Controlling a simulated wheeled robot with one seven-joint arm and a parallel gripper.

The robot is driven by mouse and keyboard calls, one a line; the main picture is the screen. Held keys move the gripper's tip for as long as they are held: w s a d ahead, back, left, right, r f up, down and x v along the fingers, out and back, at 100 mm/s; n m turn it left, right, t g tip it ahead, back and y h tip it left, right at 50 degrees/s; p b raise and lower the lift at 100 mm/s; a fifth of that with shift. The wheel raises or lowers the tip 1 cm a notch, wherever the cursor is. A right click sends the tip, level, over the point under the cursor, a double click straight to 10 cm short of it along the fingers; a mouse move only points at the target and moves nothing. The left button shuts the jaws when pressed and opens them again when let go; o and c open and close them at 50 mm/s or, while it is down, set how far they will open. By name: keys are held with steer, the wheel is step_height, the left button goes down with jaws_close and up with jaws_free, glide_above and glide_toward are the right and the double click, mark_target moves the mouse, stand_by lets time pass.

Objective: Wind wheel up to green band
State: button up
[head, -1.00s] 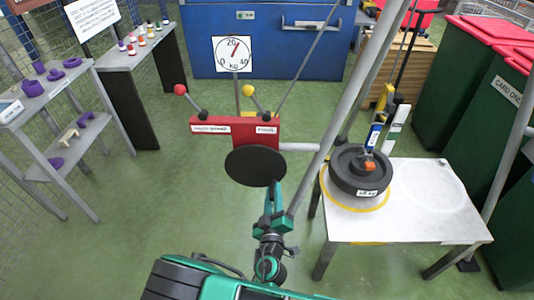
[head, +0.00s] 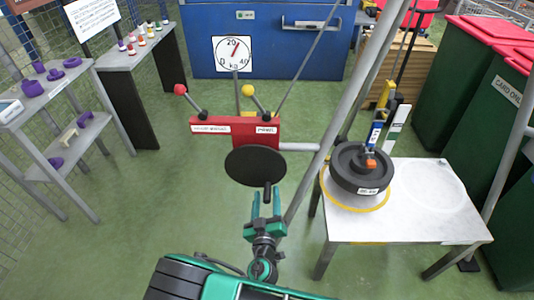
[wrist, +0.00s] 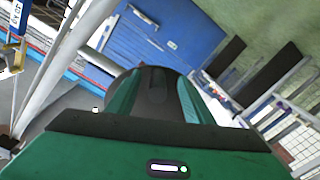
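The wheel (head: 255,166) is a black disc in front of a red panel (head: 225,127). A dark handle (head: 267,190) sticks out from its lower edge. My green gripper (head: 265,199) is just below, its two fingers apart, with the handle's end at or between the fingertips; contact is unclear. In the wrist view, the fingers (wrist: 155,95) stand apart with the dark wheel or handle between them. A black round weight (head: 350,178) is over a yellow ring on the white table, under a blue block (head: 375,135). A white scale strip with a green part (head: 396,124) stands behind it.
The dial (head: 235,54) has its red needle near 20. Red- and yellow-tipped levers (head: 183,91) rise from the panel. A slanting grey post (head: 345,105) stands between wheel and table (head: 420,228). Grey shelves (head: 60,95) stand left; green floor between is clear.

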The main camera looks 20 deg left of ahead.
steer(key=shift+r, duration=0.1)
steer(key=v, duration=0.8)
stand_by(0.7)
stand_by(0.3)
